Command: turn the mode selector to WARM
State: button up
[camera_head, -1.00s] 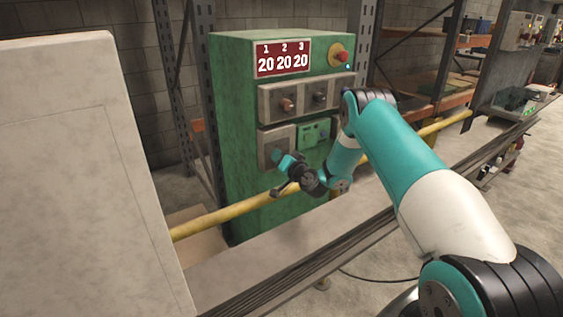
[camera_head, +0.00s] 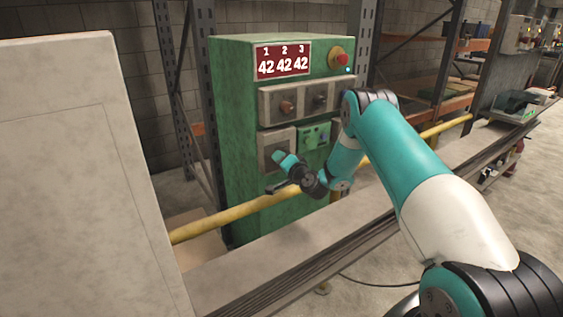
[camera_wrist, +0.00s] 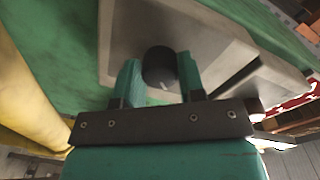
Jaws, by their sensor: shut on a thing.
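The mode selector appears to be the black round knob (camera_wrist: 160,66) on a pale grey plate (camera_wrist: 118,40) in the wrist view. I cannot read any WARM mark. My gripper (camera_wrist: 160,75) is shut on this knob, with one teal finger on each side. A small light line shows on the knob's face. In the head view my gripper (camera_head: 278,160) is at the lower left grey plate (camera_head: 268,140) of the green cabinet (camera_head: 235,110), and it hides the knob there.
The cabinet's red display (camera_head: 282,61) reads 42 42 42. A red button (camera_head: 342,59) sits right of it, and a grey panel with two knobs (camera_head: 305,99) is below. A yellow rail (camera_head: 225,217) crosses in front. A large pale panel (camera_head: 80,170) fills the left.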

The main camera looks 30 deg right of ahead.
jog(key=o, duration=0.9)
jog(key=shift+s, duration=0.1)
jog(key=s+b, duration=1)
jog(key=s, duration=0.1)
jog(key=s+b, duration=0.6)
jog(key=shift+s+r, duration=0.15)
jog(key=shift+r, duration=0.15)
